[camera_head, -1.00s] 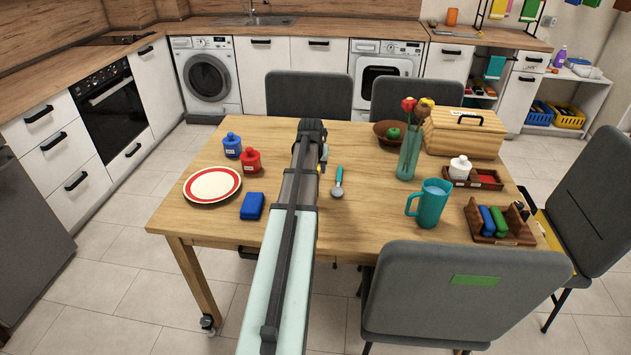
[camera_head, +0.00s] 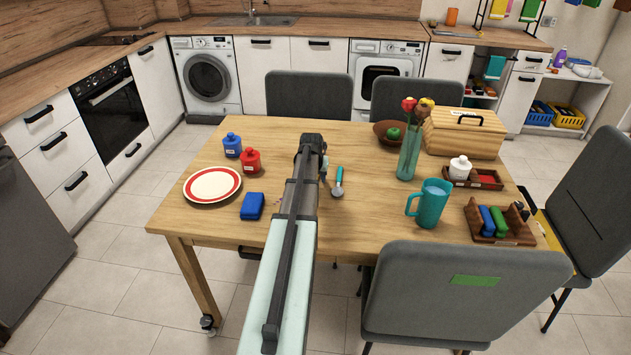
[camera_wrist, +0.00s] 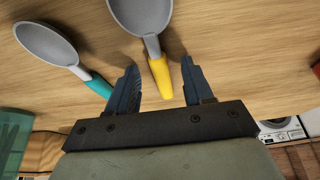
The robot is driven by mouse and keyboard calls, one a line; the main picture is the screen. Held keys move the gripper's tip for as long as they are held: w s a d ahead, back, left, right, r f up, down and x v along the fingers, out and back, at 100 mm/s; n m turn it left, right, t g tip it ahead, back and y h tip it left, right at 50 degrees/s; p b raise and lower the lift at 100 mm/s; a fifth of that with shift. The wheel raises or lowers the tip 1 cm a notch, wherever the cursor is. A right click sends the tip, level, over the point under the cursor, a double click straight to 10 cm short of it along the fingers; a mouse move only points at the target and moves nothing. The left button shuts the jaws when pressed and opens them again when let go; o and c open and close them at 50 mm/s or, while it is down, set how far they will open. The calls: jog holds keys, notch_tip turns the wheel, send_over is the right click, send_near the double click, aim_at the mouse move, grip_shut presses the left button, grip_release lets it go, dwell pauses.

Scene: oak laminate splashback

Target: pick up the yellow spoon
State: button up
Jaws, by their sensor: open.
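The yellow spoon has a grey bowl and a yellow handle (camera_wrist: 161,78). In the wrist view it lies on the wooden table, its bowl at the top edge and its handle pointing down between my fingers. My gripper (camera_wrist: 160,88) is open, with one finger on each side of the handle and a gap to both. I cannot tell its exact height above the handle. In the head view my arm hides the yellow spoon. A spoon with a teal handle (camera_wrist: 97,84) lies to the left in the wrist view; it also shows in the head view (camera_head: 338,184), right of my gripper (camera_head: 318,178).
A teal mug (camera_head: 429,203) and a glass vase (camera_head: 408,158) stand to the right. The table's front middle is clear.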

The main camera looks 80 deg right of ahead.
grip_shut()
dwell(0.3)
